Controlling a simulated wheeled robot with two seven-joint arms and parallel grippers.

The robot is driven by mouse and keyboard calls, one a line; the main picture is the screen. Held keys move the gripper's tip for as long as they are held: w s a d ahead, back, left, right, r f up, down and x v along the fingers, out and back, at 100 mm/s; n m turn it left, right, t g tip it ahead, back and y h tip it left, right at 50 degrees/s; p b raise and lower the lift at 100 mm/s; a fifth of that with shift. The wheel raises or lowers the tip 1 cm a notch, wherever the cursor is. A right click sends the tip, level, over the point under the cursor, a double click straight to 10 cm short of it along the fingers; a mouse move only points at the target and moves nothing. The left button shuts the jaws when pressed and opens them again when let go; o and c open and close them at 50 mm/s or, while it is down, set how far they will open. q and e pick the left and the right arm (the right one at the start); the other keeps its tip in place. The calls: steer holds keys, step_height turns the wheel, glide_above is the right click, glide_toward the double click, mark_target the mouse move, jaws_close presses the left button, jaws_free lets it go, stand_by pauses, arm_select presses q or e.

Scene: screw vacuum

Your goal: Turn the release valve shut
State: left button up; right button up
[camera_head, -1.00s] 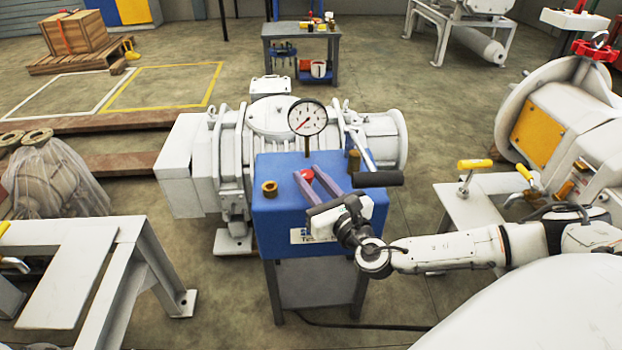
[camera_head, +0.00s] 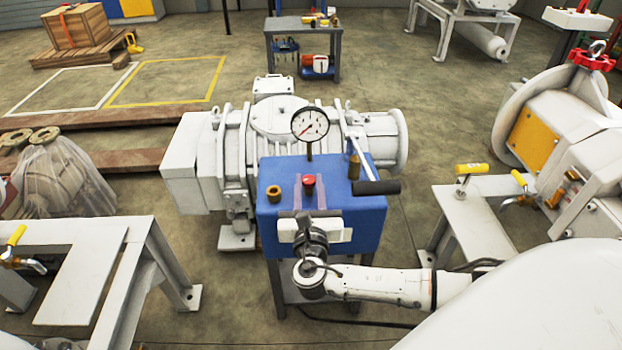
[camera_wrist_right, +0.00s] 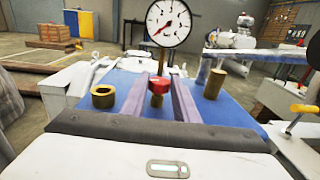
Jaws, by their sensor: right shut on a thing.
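The release valve has a red knob (camera_head: 309,181) on a brass stem, on top of the blue box (camera_head: 360,212). In the right wrist view the red knob (camera_wrist_right: 159,85) sits between the two long purple-grey fingers. My right gripper (camera_head: 310,187) reaches over the front edge of the box and is shut on the red knob. Its fingers (camera_wrist_right: 159,90) run along both sides of the knob. A round gauge (camera_head: 310,124) stands on a stem behind the knob, its needle pointing lower left. My left gripper is not in view.
A brass fitting (camera_head: 273,194) is left of the knob, and a brass post (camera_head: 354,166) and black-gripped lever (camera_head: 376,187) are right. A large white pump (camera_head: 275,120) stands behind. A white bench (camera_head: 480,200) with yellow-handled clamps is at right.

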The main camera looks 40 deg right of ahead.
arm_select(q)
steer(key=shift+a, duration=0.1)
arm_select(e)
steer(key=shift+w+a+m+g+h, duration=0.1)
steer(key=shift+a+m+g+h, duration=0.1)
steer(key=shift+m+g+h, duration=1.15)
steer(key=shift+h, duration=0.35)
steer(key=o, duration=1.1)
steer(key=shift+c, duration=0.2)
arm_select(q)
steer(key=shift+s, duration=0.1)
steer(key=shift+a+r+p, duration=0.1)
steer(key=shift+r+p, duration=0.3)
steer(key=shift+p, duration=0.65)
arm_select(e)
steer(key=v, duration=1)
